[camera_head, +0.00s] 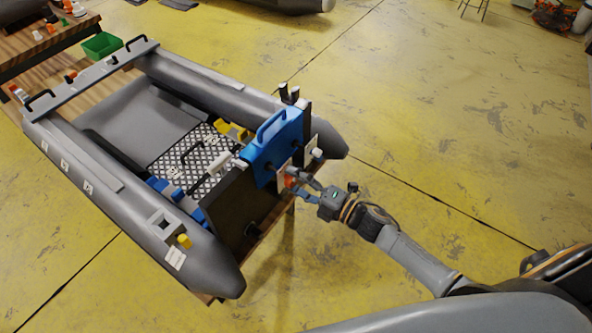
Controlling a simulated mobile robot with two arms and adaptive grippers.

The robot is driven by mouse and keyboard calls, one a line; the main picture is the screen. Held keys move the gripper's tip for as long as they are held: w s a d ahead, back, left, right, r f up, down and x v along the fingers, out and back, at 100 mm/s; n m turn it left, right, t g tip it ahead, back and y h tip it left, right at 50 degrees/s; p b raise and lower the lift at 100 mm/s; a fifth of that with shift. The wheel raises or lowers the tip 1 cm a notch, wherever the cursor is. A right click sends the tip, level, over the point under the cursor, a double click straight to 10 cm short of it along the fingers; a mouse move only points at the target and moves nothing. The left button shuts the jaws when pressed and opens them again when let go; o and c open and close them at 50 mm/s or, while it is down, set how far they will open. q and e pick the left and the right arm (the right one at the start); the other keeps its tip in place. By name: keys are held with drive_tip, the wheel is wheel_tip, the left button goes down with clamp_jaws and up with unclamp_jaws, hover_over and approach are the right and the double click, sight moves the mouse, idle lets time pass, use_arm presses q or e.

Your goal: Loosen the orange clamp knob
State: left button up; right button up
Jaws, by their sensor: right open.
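The orange clamp knob (288,182) shows as a small orange patch on the outer face of the boat's dark transom, just below a blue box-like part (276,148). My right gripper (301,188) reaches in from the right with its fingers apart. Its fingertips are at the knob, one above and one below it in the picture. The fingers partly hide the knob, and I cannot tell whether they touch it. My left gripper is not in view.
The grey inflatable boat (200,78) rests on a wooden support. A green bin (101,46) stands behind it near a wooden table (40,48) with small parts at the upper left. The yellow floor (430,120) to the right is mostly clear.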

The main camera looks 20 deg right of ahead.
drive_tip(key=m, duration=0.1)
drive_tip(key=m+p, duration=0.1)
drive_tip(key=m, duration=0.2)
drive_tip(key=shift+r, duration=0.25)
drive_tip(key=m+p, duration=0.1)
drive_tip(key=m, duration=0.3)
drive_tip(key=shift+f+p, duration=0.1)
drive_tip(key=shift+p, duration=0.25)
drive_tip(key=m, duration=0.3)
drive_tip(key=shift+p, duration=0.3)
drive_tip(key=shift+f+m, duration=0.15)
drive_tip(key=shift+m, duration=1.45)
drive_tip(key=shift+c, duration=0.3)
